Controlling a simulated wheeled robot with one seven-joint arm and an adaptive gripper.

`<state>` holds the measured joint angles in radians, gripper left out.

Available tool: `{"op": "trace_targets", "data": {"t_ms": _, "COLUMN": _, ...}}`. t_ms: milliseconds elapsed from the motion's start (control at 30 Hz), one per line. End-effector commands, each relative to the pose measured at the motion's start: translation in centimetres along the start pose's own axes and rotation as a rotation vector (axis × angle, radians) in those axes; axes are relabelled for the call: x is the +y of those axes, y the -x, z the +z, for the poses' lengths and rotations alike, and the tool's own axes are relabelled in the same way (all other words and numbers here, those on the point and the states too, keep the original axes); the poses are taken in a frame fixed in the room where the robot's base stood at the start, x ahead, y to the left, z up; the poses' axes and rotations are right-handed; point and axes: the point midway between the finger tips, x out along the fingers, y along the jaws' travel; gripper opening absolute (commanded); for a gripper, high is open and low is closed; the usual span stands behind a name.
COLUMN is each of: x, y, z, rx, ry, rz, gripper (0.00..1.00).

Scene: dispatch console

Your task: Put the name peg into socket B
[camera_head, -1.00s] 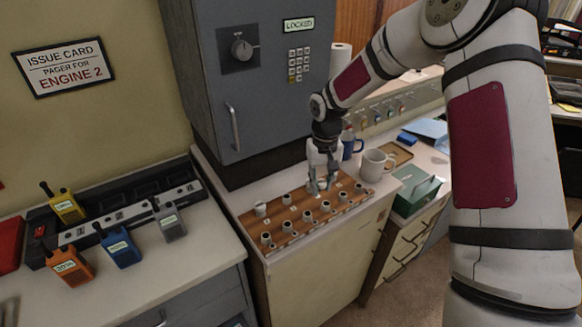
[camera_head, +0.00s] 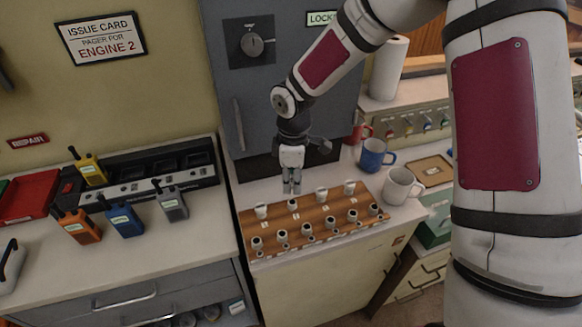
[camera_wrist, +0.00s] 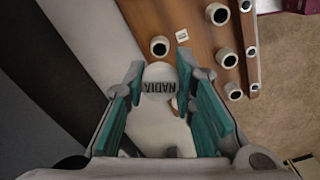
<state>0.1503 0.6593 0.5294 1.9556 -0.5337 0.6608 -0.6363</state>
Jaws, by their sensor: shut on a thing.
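My gripper (camera_head: 291,187) is shut on a white name peg (camera_wrist: 157,112) marked NADIA, which lies between the teal finger pads in the wrist view. In the head view the gripper points down over the back edge of the wooden peg board (camera_head: 318,215), and the held peg is mostly hidden by the fingers. The board carries a back row and a front row of white cylindrical pegs or sockets with dark tops. Its small labels are too small to read, so I cannot tell which socket is B. The board also shows in the wrist view (camera_wrist: 208,45).
A grey locked cabinet (camera_head: 245,100) stands behind the board. A blue mug (camera_head: 374,158) and a white mug (camera_head: 400,186) stand to its right. Several radios, one of them blue (camera_head: 122,220), stand on the left counter by a black charger rack (camera_head: 190,165).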

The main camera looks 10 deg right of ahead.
Motion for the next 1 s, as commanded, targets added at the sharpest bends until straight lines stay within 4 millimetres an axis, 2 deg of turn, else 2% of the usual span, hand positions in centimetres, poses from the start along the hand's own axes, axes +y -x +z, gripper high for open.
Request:
{"op": "trace_targets", "data": {"t_ms": 167, "x": -0.3, "y": -0.5, "z": -0.1, "rx": 0.0, "ry": 0.028, "rz": -0.001, "gripper": 0.11}}
{"op": "trace_targets", "data": {"t_ms": 700, "x": -0.2, "y": -4.2, "z": -0.1, "rx": -0.001, "ry": 0.024, "rz": -0.001, "gripper": 0.11}}
{"op": "trace_targets", "data": {"t_ms": 1000, "x": -0.2, "y": -5.4, "z": -0.1, "rx": -0.001, "ry": 0.023, "rz": -0.001, "gripper": 0.11}}
